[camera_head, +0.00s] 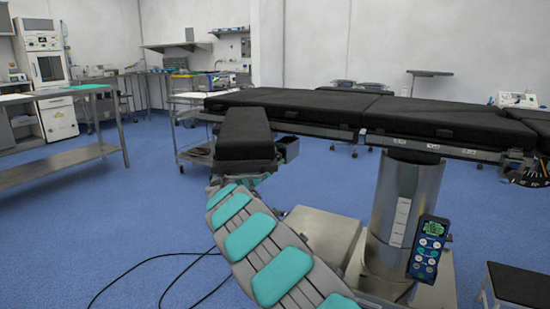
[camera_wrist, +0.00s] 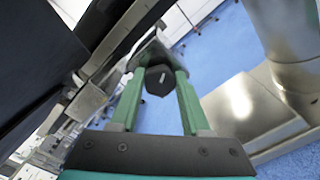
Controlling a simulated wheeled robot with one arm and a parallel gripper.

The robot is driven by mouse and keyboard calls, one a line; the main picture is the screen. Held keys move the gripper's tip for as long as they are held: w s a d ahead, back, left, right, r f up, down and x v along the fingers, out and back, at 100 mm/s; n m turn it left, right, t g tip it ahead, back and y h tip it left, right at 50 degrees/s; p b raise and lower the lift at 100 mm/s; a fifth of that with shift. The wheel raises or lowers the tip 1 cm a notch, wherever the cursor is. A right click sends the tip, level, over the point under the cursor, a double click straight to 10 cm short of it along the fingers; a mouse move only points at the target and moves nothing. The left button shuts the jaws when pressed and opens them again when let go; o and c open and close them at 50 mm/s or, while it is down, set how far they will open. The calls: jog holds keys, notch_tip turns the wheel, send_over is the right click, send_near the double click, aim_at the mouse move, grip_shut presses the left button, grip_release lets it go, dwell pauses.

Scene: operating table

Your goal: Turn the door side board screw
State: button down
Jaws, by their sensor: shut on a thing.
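The door side board (camera_head: 245,138) is a black padded board that sticks out from the near left part of the operating table (camera_head: 420,118). Its screw (camera_wrist: 159,82) is a black faceted knob with a light mark on its face, seen in the wrist view under the board. My gripper (camera_wrist: 160,75) has its green fingers closed on both sides of this knob. In the head view my arm rises from the bottom to the board's underside, and the board and arm hide the screw there.
A metal rail (camera_wrist: 118,40) runs close to the fingers. The table's steel column (camera_head: 405,205) and base stand to the right, with a hand control (camera_head: 428,247) on it. Black cables (camera_head: 150,262) lie on the blue floor.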

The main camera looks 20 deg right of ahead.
jog(key=shift+c, duration=1.8)
grip_release()
jog(key=v, duration=0.7)
jog(key=shift+s+a+b, duration=0.2)
jog(key=shift+a+b, duration=0.15)
jog(key=shift+b, duration=0.1)
jog(key=shift+f, duration=0.1)
